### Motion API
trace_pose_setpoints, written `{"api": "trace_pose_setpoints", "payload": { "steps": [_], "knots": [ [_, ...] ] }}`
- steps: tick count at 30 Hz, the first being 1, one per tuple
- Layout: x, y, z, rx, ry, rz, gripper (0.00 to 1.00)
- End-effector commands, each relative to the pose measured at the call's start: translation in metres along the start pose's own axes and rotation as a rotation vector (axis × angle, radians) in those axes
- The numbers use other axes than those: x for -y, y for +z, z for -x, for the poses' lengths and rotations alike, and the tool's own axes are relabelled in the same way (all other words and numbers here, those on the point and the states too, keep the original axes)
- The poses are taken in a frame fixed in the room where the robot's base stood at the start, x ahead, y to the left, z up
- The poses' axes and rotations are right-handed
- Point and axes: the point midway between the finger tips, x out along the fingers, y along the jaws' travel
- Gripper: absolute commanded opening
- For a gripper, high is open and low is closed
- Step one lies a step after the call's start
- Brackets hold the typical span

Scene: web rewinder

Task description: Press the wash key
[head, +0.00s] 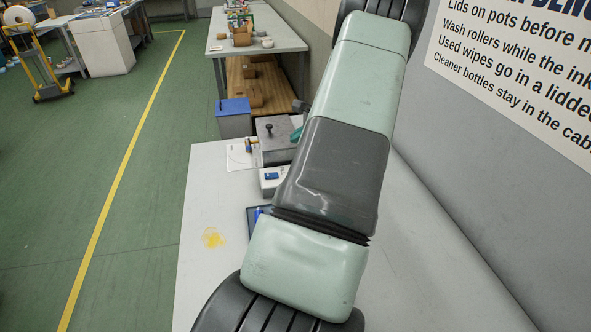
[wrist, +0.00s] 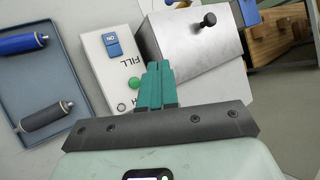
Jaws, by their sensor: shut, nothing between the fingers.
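A white control box (wrist: 97,52) lies left of my fingers in the wrist view. The box (head: 270,178) also shows small in the head view, partly behind my arm. My gripper (wrist: 158,66) has its teal fingers together and empty, over or beside the box's right edge. I cannot tell whether they touch anything.
A grey metal box (wrist: 192,42) with a black knob stands just beyond the fingertips. A blue-grey tray (wrist: 68,72) with a blue roller (wrist: 20,44) and a dark roller (wrist: 47,115) lies to the left. The bench (head: 205,285) is clear at its left, apart from a yellow stain.

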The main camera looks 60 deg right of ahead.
Motion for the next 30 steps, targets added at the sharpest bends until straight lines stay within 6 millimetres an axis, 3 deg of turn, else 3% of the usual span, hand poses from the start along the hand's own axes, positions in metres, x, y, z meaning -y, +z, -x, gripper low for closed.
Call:
{"api": "trace_pose_setpoints", "payload": {
  "steps": [8, 21, 30],
  "knots": [
    [-0.009, -0.009, -0.012, 0.001, 0.002, -0.002, 0.0],
    [-0.038, -0.038, -0.052, 0.001, 0.001, 0.0, 0.0],
    [-0.045, -0.044, -0.061, 0.0, 0.0, 0.001, 0.0]
  ]
}}
